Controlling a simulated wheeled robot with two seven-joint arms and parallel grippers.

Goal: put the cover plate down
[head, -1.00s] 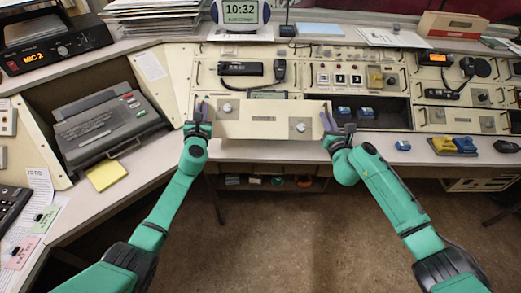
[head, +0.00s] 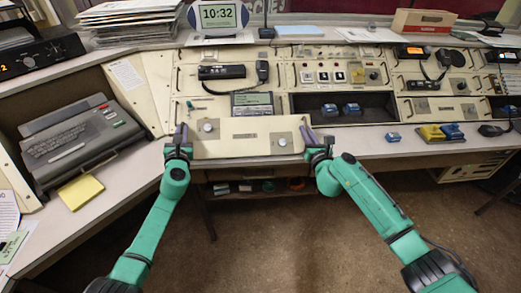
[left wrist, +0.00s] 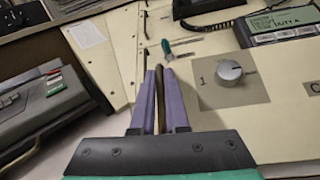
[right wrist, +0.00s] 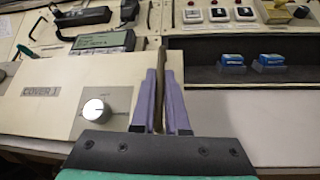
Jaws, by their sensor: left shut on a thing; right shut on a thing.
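The cover plate (head: 248,149) is a wide cream panel with a grey square and round knob near each end and a label in its middle. Both my grippers hold it up in front of the console. My left gripper (head: 179,140) is shut on its left edge. My right gripper (head: 315,143) is shut on its right edge. In the left wrist view the plate (left wrist: 285,110) lies right of the purple fingers, its edge between them. In the right wrist view the plate (right wrist: 45,125) is left of the fingers and its label reads COVER 1.
Behind the plate are a display unit (head: 252,103) and a green-handled tool (head: 190,105). An open dark bay (head: 370,108) with blue blocks lies to the right. A blue block (head: 393,137) and yellow and blue items (head: 440,132) sit on the desk's right. A typewriter-like machine (head: 75,142) stands left.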

